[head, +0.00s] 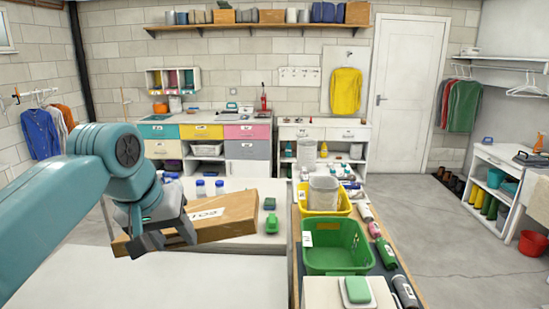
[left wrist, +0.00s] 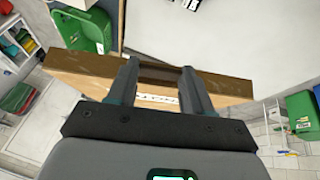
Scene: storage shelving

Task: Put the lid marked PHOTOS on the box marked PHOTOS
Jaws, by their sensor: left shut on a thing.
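A brown lid (head: 236,206) with a white label is held tilted above the white table, in the middle left of the head view. Only the end of its lettering shows beside the gripper, so I cannot read the whole word. My left gripper (head: 150,238) is shut on the lid's edge. In the left wrist view the lid (left wrist: 90,68) lies across both fingers of the gripper (left wrist: 160,76), its label partly hidden. I cannot make out the box marked PHOTOS in either view. My right gripper is out of view.
The white table (head: 150,283) is bare in front. Blue-capped bottles (head: 220,187) and a green item (head: 272,224) are behind and beside the lid. A green crate (head: 337,269) and a yellow bin (head: 303,206) stand to the right, with several canisters alongside.

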